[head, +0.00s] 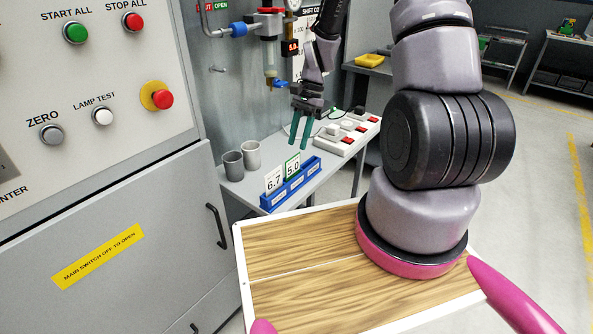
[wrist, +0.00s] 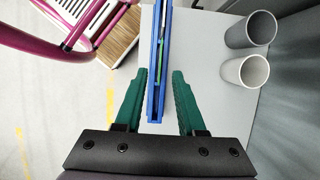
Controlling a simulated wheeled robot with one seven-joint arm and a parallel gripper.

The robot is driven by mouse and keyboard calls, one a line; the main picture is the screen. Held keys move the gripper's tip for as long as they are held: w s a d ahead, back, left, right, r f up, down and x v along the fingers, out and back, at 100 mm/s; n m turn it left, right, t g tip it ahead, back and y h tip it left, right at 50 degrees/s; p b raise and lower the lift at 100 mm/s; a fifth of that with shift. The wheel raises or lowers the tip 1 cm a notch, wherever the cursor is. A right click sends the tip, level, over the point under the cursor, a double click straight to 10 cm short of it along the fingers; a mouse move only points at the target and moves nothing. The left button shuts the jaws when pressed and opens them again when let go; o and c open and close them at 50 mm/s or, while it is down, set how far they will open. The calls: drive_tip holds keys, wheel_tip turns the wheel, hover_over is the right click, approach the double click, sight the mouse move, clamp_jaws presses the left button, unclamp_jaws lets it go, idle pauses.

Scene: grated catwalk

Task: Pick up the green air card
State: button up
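The green-edged card marked 5.0 (head: 293,167) stands upright in a blue rack (head: 291,190) on the grey bench. Another card, marked 6.7 (head: 274,180), stands to its left in the same rack. My gripper (head: 300,144) points down above and behind the rack in the head view, its teal fingers apart and empty. In the wrist view my gripper (wrist: 161,73) is open, with the blue rack (wrist: 154,112) running lengthwise between the fingers in the picture. The green card shows there only as a thin green edge (wrist: 161,60).
A white strip with red switches (head: 347,133) lies behind to the right. A filter unit with hoses (head: 268,50) hangs on the wall above the bench.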

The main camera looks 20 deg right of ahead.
sight(290, 168)
drive_tip(key=x, duration=0.9)
drive_tip(key=shift+s+a+f, duration=0.1)
drive_tip(key=shift+a+f, duration=0.05)
drive_tip(key=shift+f, duration=0.15)
clamp_jaws()
